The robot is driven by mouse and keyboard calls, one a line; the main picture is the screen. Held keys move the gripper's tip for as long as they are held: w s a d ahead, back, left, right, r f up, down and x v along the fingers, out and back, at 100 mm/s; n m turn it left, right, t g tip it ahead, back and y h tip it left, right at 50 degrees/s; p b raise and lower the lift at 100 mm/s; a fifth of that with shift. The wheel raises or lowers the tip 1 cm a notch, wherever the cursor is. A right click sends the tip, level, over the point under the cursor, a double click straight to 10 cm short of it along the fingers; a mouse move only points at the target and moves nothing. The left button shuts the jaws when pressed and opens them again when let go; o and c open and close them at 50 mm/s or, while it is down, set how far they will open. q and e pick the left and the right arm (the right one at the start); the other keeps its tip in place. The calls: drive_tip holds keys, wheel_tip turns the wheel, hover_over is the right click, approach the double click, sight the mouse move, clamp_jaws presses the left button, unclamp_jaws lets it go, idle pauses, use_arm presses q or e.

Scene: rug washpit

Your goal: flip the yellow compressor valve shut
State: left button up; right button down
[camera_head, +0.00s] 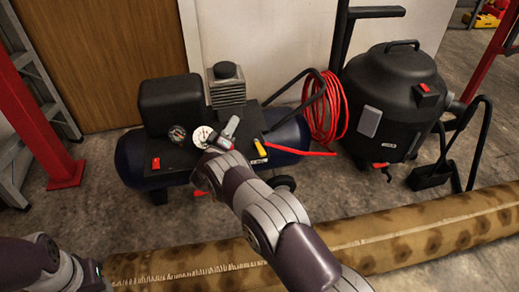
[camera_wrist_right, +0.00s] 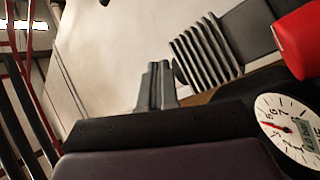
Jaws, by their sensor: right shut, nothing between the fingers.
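The yellow valve handle (camera_head: 260,147) sits on the right part of the dark blue air compressor (camera_head: 134,158), beside the red hose outlet. My right gripper (camera_head: 232,122) is above the compressor, up and left of the yellow handle and apart from it in the picture. Its fingers are together and empty, and they also show in the wrist view (camera_wrist_right: 157,86). The yellow handle does not show in the wrist view. Part of my left arm shows at the lower left of the head view, but its gripper does not.
White pressure gauges (camera_head: 202,136) (camera_wrist_right: 288,127) and a finned pump head (camera_head: 227,88) stand close to my right gripper. A coiled red hose (camera_head: 325,108) hangs behind. A black vacuum (camera_head: 392,95) stands right. A rolled rug (camera_head: 425,235) lies in front.

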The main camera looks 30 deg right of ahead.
drive_tip(key=w+d+r+n+t+y+p, duration=0.1)
drive_tip(key=w+r+n+t+y+p, duration=0.15)
drive_tip(key=w+r+t+y, duration=0.6)
use_arm(q)
wheel_tip(320, 180, up, 13)
drive_tip(key=p, duration=0.9)
use_arm(e)
drive_tip(key=m+g+y, duration=0.4)
drive_tip(key=g+y, duration=0.9)
drive_tip(key=g, duration=0.4)
approach(259, 147)
drive_tip(key=s+d+r, duration=0.2)
drive_tip(key=s+d, duration=0.2)
drive_tip(key=d, duration=0.3)
use_arm(q)
wheel_tip(259, 147, down, 5)
drive_tip(key=b, duration=0.4)
drive_tip(key=shift+r+b, duration=0.1)
drive_tip(key=shift+b, duration=0.3)
use_arm(e)
drive_tip(key=a+r+x, duration=0.1)
drive_tip(key=a+x, duration=0.1)
drive_tip(key=x, duration=1)
drive_tip(key=shift+a, duration=0.25)
use_arm(q)
drive_tip(key=shift+r, duration=0.1)
use_arm(e)
drive_tip(key=shift+r+t, duration=0.1)
drive_tip(key=shift+t, duration=0.15)
